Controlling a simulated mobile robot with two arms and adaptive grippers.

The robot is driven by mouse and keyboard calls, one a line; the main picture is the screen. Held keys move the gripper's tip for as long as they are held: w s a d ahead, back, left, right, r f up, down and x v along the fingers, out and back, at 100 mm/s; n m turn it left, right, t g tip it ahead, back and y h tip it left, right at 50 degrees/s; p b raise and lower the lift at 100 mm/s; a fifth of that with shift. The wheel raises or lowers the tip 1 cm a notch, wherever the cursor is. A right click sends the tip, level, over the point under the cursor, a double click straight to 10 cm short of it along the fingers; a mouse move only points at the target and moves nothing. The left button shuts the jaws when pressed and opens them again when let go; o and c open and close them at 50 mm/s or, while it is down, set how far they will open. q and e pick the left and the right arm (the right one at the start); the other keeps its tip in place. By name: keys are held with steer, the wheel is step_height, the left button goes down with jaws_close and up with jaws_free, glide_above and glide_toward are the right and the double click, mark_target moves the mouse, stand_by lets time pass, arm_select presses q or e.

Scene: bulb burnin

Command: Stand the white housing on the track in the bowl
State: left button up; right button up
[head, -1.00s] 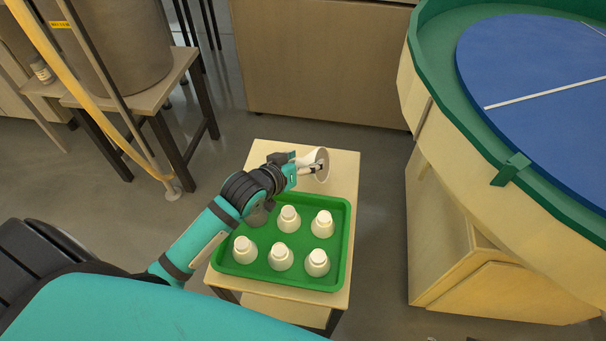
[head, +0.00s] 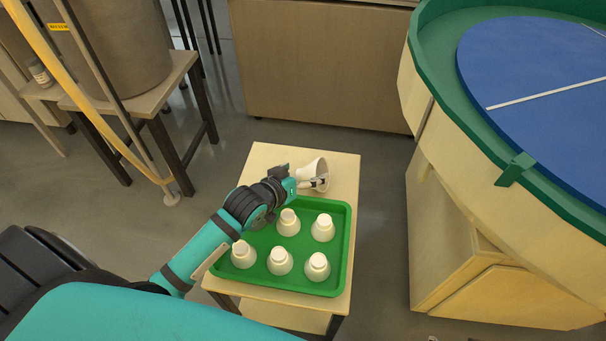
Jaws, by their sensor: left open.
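A white housing (head: 313,169) is at the far end of the small wooden table, tilted on its side with its wide mouth to the right. My left gripper (head: 318,183) is open at the housing, its fingers overlapping the near side; whether they touch it I cannot tell. Several more white housings (head: 288,222) stand with narrow ends up in the green tray (head: 341,250). The large bowl (head: 418,85) is at the upper right, with a green inner ledge, perhaps the track (head: 463,110), around a blue disc (head: 540,80). My right gripper is not in view.
The wooden table (head: 342,180) has bare top beyond the tray. A gap of grey floor (head: 384,215) separates it from the bowl's wooden base. A green tab (head: 515,169) sits on the bowl's rim. A stand with a large drum (head: 120,50) is at the left.

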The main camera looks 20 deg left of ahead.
arm_select(q)
steer(key=shift+s+r, duration=0.2)
steer(key=shift+r, duration=0.05)
steer(key=p+v, duration=0.2)
steer(key=v, duration=0.5)
steer(key=shift+w, duration=0.1)
steer(key=p+v, duration=0.1)
steer(key=v, duration=0.3)
steer(key=shift+s+a+r, duration=0.1)
steer(key=shift+s+r, duration=0.05)
steer(key=shift+s, duration=0.25)
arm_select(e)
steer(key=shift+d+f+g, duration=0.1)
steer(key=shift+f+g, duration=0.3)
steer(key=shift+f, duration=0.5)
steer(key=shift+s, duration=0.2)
